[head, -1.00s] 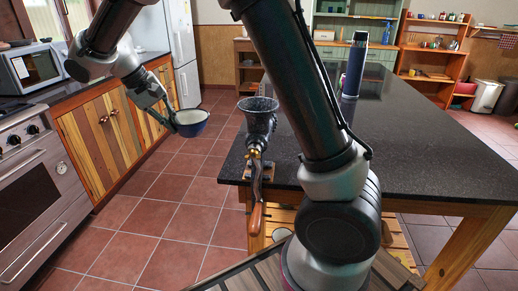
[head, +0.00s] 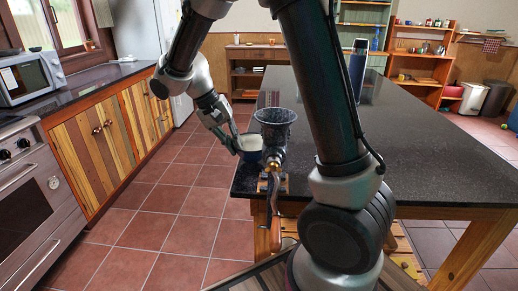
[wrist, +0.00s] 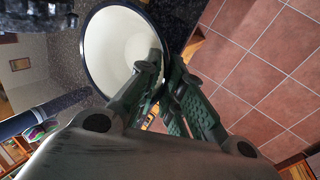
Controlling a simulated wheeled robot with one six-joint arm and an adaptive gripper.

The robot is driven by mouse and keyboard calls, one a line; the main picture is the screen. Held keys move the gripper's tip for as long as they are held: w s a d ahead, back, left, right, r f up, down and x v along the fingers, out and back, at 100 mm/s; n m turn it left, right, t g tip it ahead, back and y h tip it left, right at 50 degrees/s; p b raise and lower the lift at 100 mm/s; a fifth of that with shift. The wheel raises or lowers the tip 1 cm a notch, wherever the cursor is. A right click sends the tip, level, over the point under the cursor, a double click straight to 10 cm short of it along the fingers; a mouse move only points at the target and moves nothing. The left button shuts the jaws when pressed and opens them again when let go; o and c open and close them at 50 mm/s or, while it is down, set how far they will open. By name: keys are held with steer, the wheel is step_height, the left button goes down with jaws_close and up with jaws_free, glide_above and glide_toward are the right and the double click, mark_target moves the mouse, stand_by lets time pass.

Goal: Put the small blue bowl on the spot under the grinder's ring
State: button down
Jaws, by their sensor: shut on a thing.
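The small blue bowl (head: 251,146) has a cream inside and a dark blue rim. It is just left of the grinder, near the table's left edge. My gripper (head: 238,142) is shut on the bowl's near-left wall; in the wrist view the fingers (wrist: 162,75) pinch the rim of the bowl (wrist: 112,52). I cannot tell whether the bowl touches the tabletop. The dark speckled grinder (head: 274,128) is fixed at the table's near left corner, with its crank hanging down. Its ring and the spot under it cannot be made out.
The black stone table (head: 430,165) stretches right and back, mostly clear. A dark cylinder (head: 357,70) stands further back on it. Counters with an oven (head: 42,195) are at left. Tiled floor (head: 170,215) lies between. My upper arm hides part of the table.

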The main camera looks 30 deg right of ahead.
mark_target(258, 148)
steer(key=d, duration=0.1)
steer(key=s+d, duration=0.1)
steer(key=shift+s+d, duration=0.2)
steer(key=shift+d, duration=0.1)
steer(key=s+d, duration=0.1)
steer(key=d, duration=0.1)
steer(key=s+d, duration=0.1)
steer(key=shift+d+f, duration=0.1)
steer(key=shift+d, duration=0.3)
steer(key=shift+a+f, duration=0.1)
steer(key=shift+f, duration=0.6)
steer(key=c, duration=1.8)
jaws_free()
steer(key=shift+c, duration=0.2)
